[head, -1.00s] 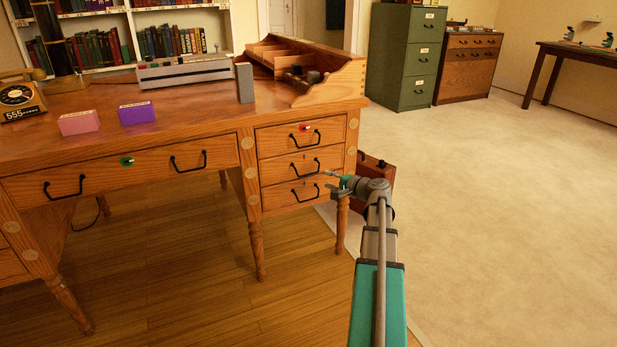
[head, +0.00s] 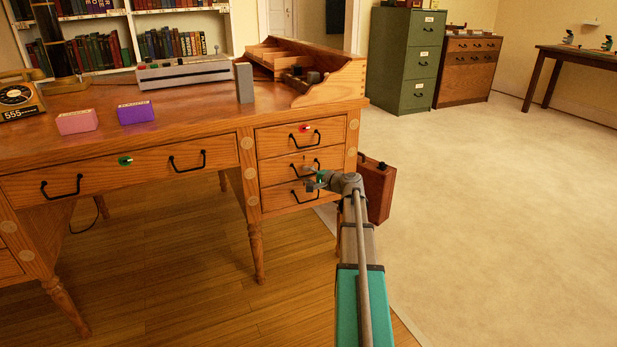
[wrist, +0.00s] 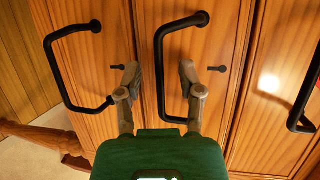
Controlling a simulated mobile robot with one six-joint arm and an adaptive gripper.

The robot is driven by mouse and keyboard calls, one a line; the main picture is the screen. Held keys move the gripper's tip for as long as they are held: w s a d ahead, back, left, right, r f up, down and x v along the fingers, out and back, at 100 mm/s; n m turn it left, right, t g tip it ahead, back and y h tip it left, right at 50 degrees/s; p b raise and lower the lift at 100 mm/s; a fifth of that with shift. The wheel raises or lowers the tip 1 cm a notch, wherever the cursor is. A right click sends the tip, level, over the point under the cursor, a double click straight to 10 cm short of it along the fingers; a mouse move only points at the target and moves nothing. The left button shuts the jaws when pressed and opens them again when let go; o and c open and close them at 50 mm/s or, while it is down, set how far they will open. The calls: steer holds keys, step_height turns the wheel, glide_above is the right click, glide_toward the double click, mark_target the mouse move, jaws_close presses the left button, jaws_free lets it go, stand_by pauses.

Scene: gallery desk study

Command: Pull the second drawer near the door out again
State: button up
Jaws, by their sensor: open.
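The right-hand drawer stack of the wooden desk has three drawers, all looking shut. The second drawer (head: 273,171) is the middle one, with a black bar handle (head: 296,172). My gripper (head: 309,179) is in front of this handle, partly covering it and the third drawer (head: 275,197). In the wrist view, which is turned sideways, the second drawer's handle (wrist: 161,60) is in the middle. My open gripper (wrist: 159,72) has one finger on each side of its bar. I cannot tell whether either finger touches it.
The top drawer (head: 273,142) has a red lock piece (head: 304,128); its handle (wrist: 303,105) is at right in the wrist view. The third drawer's handle (wrist: 54,70) is close on the other side. A brown case (head: 377,190) stands beside the desk. Carpet at right is clear.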

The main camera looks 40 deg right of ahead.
jaws_close()
steer(key=shift+s, duration=0.1)
stand_by(0.3)
